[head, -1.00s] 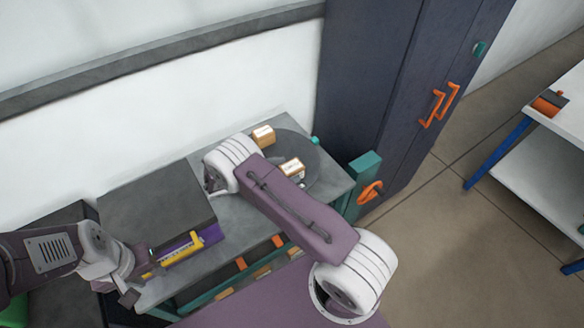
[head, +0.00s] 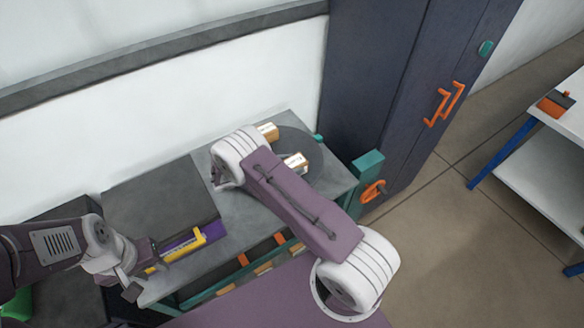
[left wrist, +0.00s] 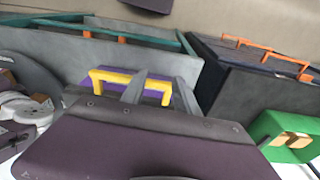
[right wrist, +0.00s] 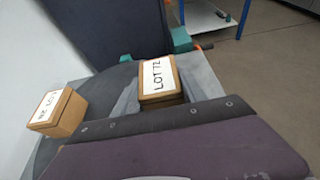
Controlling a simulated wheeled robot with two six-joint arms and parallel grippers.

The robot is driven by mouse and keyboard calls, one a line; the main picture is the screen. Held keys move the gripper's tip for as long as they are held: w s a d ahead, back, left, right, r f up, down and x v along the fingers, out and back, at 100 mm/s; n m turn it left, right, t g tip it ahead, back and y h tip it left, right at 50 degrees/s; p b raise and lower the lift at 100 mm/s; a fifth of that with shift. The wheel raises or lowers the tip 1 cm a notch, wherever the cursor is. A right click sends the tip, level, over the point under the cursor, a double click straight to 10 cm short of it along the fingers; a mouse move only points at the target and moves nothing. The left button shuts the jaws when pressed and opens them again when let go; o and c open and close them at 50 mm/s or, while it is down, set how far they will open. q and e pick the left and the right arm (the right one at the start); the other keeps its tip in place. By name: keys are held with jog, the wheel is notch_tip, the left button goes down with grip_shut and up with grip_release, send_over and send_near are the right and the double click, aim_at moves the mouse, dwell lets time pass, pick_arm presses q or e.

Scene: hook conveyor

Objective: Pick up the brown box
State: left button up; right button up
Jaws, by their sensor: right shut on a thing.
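A brown box (right wrist: 160,80) with a white label reading LOT 72 is between the fingers of my right gripper (right wrist: 156,98) in the right wrist view. The gripper is shut on it. I cannot tell whether the box is clear of the plate. A second labelled brown box (right wrist: 58,112) stands at left, apart from the gripper.
The dark round plate (head: 318,150) is on a grey table. A dark slab (head: 155,195) with a purple and yellow part lies left. A dark cabinet (head: 400,80) with orange handles stands behind. A white table (head: 550,175) is at right, across open floor.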

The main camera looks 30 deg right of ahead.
aim_at(293, 165)
jog(key=r, duration=0.1)
jog(key=s+r, duration=0.1)
jog(key=r, duration=0.1)
jog(key=shift+d+r+b, duration=0.1)
jog(key=shift+r+b, duration=0.1)
jog(key=shift+b, duration=0.2)
jog(key=s+d+r+b, duration=0.1)
jog(key=s+d+r, duration=0.1)
jog(key=s+r, duration=0.4)
jog(key=s, duration=0.4)
jog(key=shift+s+d+r, duration=0.15)
jog(key=shift+s+d, duration=0.05)
jog(key=shift+d, duration=0.2)
